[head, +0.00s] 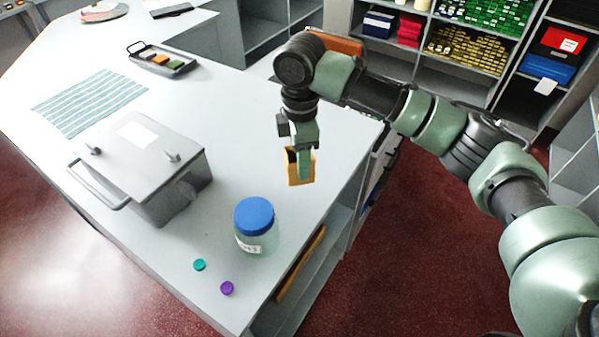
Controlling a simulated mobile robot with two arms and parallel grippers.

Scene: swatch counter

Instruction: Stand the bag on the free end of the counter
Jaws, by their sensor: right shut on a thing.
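The bag, a small tan-orange one (292,172), is upright in my right gripper (303,163) in the head view. The gripper points down and is shut on the bag, with a green finger covering part of it. The bag is over the right part of the white counter (235,115). I cannot tell whether its base touches the counter. My left gripper is not in view.
A jar with a blue lid (255,218), a teal cap (199,264) and a purple cap (227,288) stand near the front. A grey lidded box (140,160), striped cloth (90,103) and black tray (162,60) are left. Counter around the bag is clear.

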